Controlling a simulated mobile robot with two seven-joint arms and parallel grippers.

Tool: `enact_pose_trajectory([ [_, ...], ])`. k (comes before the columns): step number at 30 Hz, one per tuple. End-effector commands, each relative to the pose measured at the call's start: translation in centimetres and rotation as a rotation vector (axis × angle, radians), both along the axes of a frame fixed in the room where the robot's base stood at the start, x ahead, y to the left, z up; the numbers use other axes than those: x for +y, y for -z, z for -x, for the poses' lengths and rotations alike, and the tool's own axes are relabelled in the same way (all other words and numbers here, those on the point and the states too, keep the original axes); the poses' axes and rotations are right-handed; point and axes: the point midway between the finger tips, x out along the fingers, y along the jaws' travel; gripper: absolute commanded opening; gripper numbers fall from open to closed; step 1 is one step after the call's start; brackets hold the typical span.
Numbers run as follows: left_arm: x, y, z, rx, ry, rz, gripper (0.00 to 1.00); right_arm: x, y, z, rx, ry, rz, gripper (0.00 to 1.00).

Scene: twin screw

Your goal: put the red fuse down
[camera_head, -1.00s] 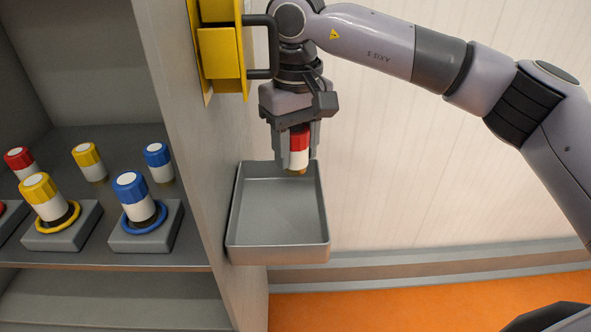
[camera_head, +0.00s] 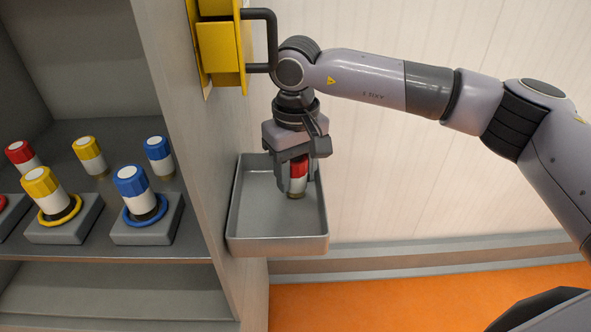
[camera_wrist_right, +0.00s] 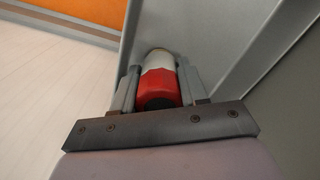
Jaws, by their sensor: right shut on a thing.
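The red fuse (camera_head: 298,178), red on top with a white lower body and a brass-coloured end, is held upright in my right gripper (camera_head: 295,182). The gripper points down inside the grey tray (camera_head: 277,243) on the cabinet's side. The fuse's lower end is over the tray floor; I cannot tell whether it touches. In the right wrist view the red fuse (camera_wrist_right: 160,84) sits between the two fingers of my right gripper (camera_wrist_right: 157,82), its white part against the grey tray. My left gripper is not in view.
The cabinet shelf (camera_head: 120,247) at left holds several red, yellow and blue fuses, some in grey sockets. A yellow box with a dark handle (camera_head: 272,40) is on the cabinet side above the tray. The tray's front part is empty.

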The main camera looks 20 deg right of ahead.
Motion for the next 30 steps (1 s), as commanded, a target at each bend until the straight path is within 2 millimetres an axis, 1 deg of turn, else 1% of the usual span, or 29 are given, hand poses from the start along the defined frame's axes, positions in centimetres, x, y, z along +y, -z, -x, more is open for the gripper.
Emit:
enact_pose_trajectory([
  [5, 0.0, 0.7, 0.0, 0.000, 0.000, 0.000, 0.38, 0.0, 0.7, 0.0, 0.000, 0.000, 0.000, 0.00],
  [8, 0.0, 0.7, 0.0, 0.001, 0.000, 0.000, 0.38, 0.0, 0.6, 0.0, -0.001, 0.000, 0.000, 0.00],
  [9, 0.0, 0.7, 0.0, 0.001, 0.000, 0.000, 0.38, 0.0, 0.6, 0.0, 0.000, 0.000, 0.000, 0.46],
  [10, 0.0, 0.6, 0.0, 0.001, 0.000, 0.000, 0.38, 0.0, 0.6, 0.0, 0.000, 0.000, 0.000, 0.53],
  [17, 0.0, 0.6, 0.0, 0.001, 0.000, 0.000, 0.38, 0.0, 0.5, 0.0, 0.000, 0.000, 0.001, 0.53],
  [20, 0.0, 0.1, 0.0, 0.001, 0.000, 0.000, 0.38, 0.0, 0.0, 0.0, 0.000, 0.000, 0.001, 0.53],
  [23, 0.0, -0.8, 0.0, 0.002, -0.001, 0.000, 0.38, 0.0, -0.9, 0.0, 0.000, 0.000, 0.000, 0.53],
  [25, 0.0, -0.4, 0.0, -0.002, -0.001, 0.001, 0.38, 0.0, -1.7, -0.1, -0.003, 0.001, -0.001, 0.53],
  [30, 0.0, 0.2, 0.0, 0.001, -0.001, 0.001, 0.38, 0.0, -5.0, 0.0, -0.003, 0.000, 0.000, 0.53],
])
